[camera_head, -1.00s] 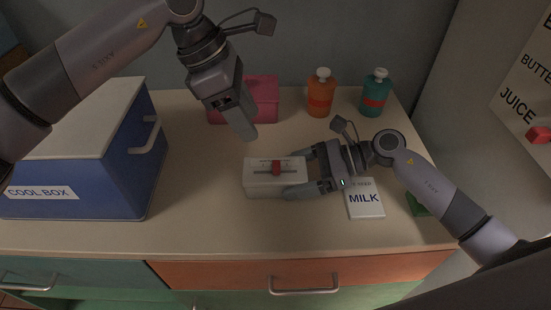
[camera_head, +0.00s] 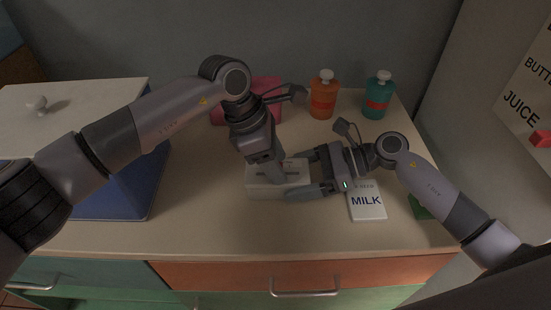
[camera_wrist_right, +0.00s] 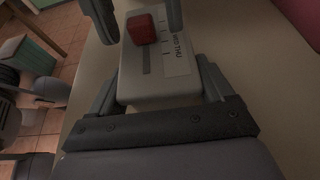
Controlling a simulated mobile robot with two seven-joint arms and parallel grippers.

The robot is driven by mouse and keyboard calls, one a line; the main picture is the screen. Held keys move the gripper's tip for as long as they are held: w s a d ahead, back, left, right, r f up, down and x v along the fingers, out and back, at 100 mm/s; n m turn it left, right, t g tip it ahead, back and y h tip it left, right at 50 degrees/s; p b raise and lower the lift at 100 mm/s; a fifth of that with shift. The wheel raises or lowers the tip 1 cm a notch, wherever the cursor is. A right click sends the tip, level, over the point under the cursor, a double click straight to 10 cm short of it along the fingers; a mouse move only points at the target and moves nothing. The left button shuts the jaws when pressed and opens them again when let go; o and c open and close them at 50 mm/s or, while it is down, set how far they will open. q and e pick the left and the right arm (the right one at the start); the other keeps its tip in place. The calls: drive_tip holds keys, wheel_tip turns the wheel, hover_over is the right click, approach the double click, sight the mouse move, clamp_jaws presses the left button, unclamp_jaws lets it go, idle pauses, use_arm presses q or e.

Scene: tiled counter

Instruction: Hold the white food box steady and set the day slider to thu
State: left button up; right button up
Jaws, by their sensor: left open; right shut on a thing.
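The white food box (camera_head: 262,190) sits on the counter. My right gripper (camera_head: 305,173) is shut on its right end, with a finger on either side. In the right wrist view the box top (camera_wrist_right: 150,84) carries a red slider knob (camera_wrist_right: 141,28), a dark slot and a scale with "WED" and "THU" legible. The slot runs on from the knob toward my right gripper, on the THU side. My left gripper (camera_head: 275,178) is over the box top, open; in the right wrist view its fingers (camera_wrist_right: 139,18) stand apart on either side of the knob. The head view hides the knob.
A blue cool box (camera_head: 115,195) with a pale lid stands at the left. A pink container (camera_head: 266,88), an orange bottle (camera_head: 323,100) and a teal bottle (camera_head: 377,100) stand behind. A MILK card (camera_head: 367,205) lies right of the box. The counter's front strip is clear.

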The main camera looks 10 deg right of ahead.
use_arm(q)
clamp_jaws()
drive_tip(key=shift+s+d, duration=0.15)
drive_tip(key=shift+d, duration=0.55)
drive_tip(key=shift+s+d, duration=0.15)
drive_tip(key=shift+d, duration=0.5)
unclamp_jaws()
drive_tip(key=shift+a, duration=0.1)
drive_tip(key=v, duration=1.2)
use_arm(e)
drive_tip(key=o, duration=1)
drive_tip(key=shift+o, duration=0.2)
